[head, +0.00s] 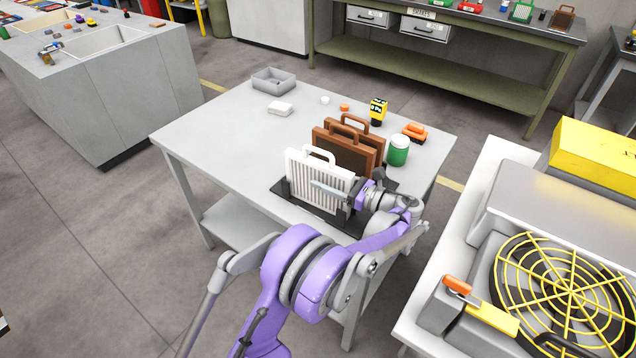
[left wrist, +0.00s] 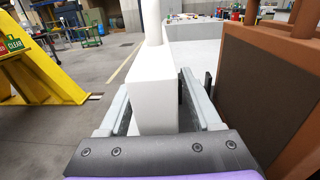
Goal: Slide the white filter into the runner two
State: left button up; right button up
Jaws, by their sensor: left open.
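The white filter (head: 304,176), a ribbed panel with a handle on top, stands upright in a black rack (head: 283,190) at the table's front edge. In the left wrist view, the white filter (left wrist: 155,95) shows edge-on between my left gripper's fingers (left wrist: 157,82), which are apart, with a gap visible at its right. In the head view, my left gripper (head: 326,190) reaches from the right side, one finger across the filter's front face. Brown filters (head: 360,150) stand just behind it; one brown panel (left wrist: 268,90) is close at right in the wrist view. I cannot tell which slot is runner two.
On the grey table (head: 225,130) are a grey tray (head: 273,82), a white block (head: 281,109), a green jar (head: 398,152), a yellow-black item (head: 378,109) and an orange item (head: 416,133). A fan unit (head: 560,285) stands at right. The table's left part is clear.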

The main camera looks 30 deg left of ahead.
pick_arm(q)
jog(key=shift+a, duration=0.2)
jog(key=shift+c, duration=0.3)
grip_shut()
